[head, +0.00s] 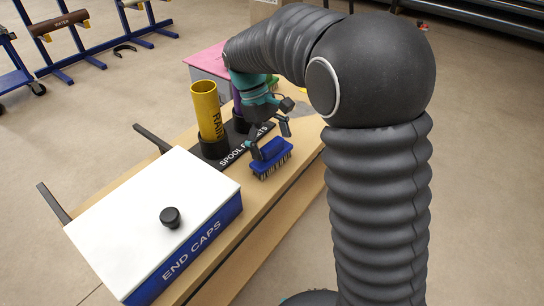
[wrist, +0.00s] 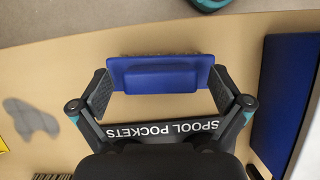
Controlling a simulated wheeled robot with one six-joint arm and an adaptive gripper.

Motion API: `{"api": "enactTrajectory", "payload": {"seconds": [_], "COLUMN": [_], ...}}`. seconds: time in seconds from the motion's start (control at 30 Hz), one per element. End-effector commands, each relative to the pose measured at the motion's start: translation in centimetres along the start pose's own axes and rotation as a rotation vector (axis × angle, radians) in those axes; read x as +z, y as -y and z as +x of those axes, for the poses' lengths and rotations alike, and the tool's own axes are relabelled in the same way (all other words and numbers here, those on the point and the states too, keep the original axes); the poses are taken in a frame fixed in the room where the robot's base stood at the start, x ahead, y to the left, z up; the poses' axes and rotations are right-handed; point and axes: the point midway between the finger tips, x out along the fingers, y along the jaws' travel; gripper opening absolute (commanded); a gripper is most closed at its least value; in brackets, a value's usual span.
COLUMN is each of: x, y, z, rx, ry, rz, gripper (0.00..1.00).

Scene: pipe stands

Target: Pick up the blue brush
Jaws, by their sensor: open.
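The blue brush (head: 271,158) stands bristles down on the wooden bench, in front of the spool pockets strip, in the head view. In the wrist view the brush (wrist: 160,75) lies between the two fingers, its raised blue grip facing the camera. My gripper (head: 268,139) is open and sits just above and around the brush. In the wrist view my gripper (wrist: 160,92) has one finger at each end of the brush. Whether the pads touch it I cannot tell.
A white-topped end caps box (head: 145,215) with a black knob (head: 171,217) stands left of the brush. A yellow tube (head: 208,112) stands upright in a black holder behind. The bench (head: 285,185) is bare along its front edge.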

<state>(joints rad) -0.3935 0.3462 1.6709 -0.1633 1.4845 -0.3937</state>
Motion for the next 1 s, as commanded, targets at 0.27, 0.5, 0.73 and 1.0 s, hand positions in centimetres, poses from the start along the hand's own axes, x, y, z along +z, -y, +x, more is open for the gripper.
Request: {"api": "enactTrajectory", "payload": {"seconds": [0.27, 0.5, 0.73, 1.0], "x": [0.0, 0.0, 0.2, 1.5], "y": [0.0, 0.0, 0.0, 0.0], "z": [0.0, 0.0, -0.6, -3.9], "rx": [0.000, 0.000, 0.000, 0.002], "ry": [0.000, 0.000, -0.001, -0.004], "rz": [0.000, 0.000, 0.000, 0.001], "gripper": [0.45, 0.34, 0.34, 0.34]}}
